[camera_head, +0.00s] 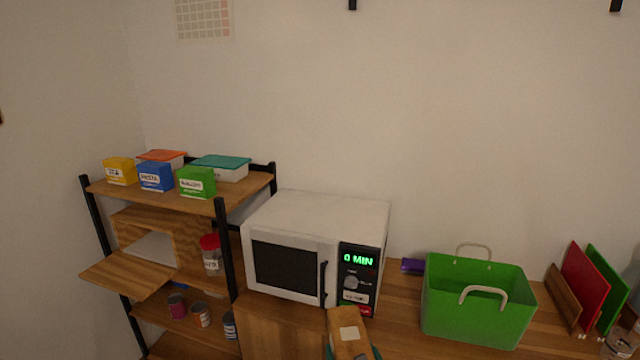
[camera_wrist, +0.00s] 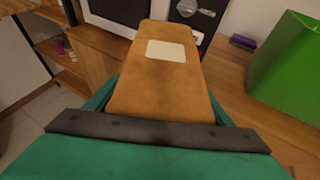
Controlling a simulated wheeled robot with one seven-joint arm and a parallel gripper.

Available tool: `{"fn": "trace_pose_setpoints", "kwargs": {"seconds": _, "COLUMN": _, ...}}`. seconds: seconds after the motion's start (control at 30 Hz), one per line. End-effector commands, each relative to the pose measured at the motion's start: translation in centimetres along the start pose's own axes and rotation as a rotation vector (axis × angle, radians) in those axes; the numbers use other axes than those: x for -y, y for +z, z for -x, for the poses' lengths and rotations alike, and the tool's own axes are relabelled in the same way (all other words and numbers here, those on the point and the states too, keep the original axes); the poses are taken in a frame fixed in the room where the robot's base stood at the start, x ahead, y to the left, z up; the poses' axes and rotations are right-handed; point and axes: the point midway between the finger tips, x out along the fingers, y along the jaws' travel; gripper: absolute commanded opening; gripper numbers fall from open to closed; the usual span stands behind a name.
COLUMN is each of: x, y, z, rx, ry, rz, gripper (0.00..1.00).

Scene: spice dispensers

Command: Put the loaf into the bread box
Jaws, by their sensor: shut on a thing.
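The loaf (camera_head: 347,330) is a brown block with a pale label, at the bottom centre of the head view, in front of the microwave. My gripper (camera_head: 350,351) is shut on it; only a bit of its teal part shows there. In the wrist view the loaf (camera_wrist: 163,75) sticks out forward between the teal fingers of my gripper (camera_wrist: 160,108). The bread box (camera_head: 120,222) is a wooden box on the middle shelf of the rack at left. Its front flap (camera_head: 127,271) is folded down and open. The loaf is well to the right of it.
A white microwave (camera_head: 317,212) stands on the wooden counter between rack and green basket (camera_head: 475,310). Black rack posts (camera_head: 229,255) stand beside the bread box. A red-lidded jar (camera_head: 211,254) is right of it; cans (camera_head: 201,315) stand below. Small boxes (camera_head: 155,177) fill the top shelf.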

Motion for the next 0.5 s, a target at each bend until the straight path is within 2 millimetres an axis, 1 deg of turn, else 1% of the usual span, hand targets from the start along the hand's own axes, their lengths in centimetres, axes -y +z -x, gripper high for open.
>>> {"fn": "trace_pose_setpoints", "kwargs": {"seconds": 0.03, "x": -0.2, "y": -1.4, "z": -0.2, "rx": -0.002, "ry": -0.011, "rz": -0.008, "gripper": 0.41}}
{"fn": "trace_pose_setpoints", "kwargs": {"seconds": 0.1, "x": -0.5, "y": -3.2, "z": -0.4, "rx": -0.003, "ry": -0.025, "rz": -0.015, "gripper": 0.41}}
{"fn": "trace_pose_setpoints", "kwargs": {"seconds": 0.3, "x": -1.1, "y": -6.5, "z": -0.8, "rx": 0.0, "ry": -0.051, "rz": -0.025, "gripper": 0.41}}
{"fn": "trace_pose_setpoints", "kwargs": {"seconds": 0.5, "x": -1.8, "y": -8.9, "z": -0.9, "rx": 0.001, "ry": -0.066, "rz": -0.031, "gripper": 0.41}}
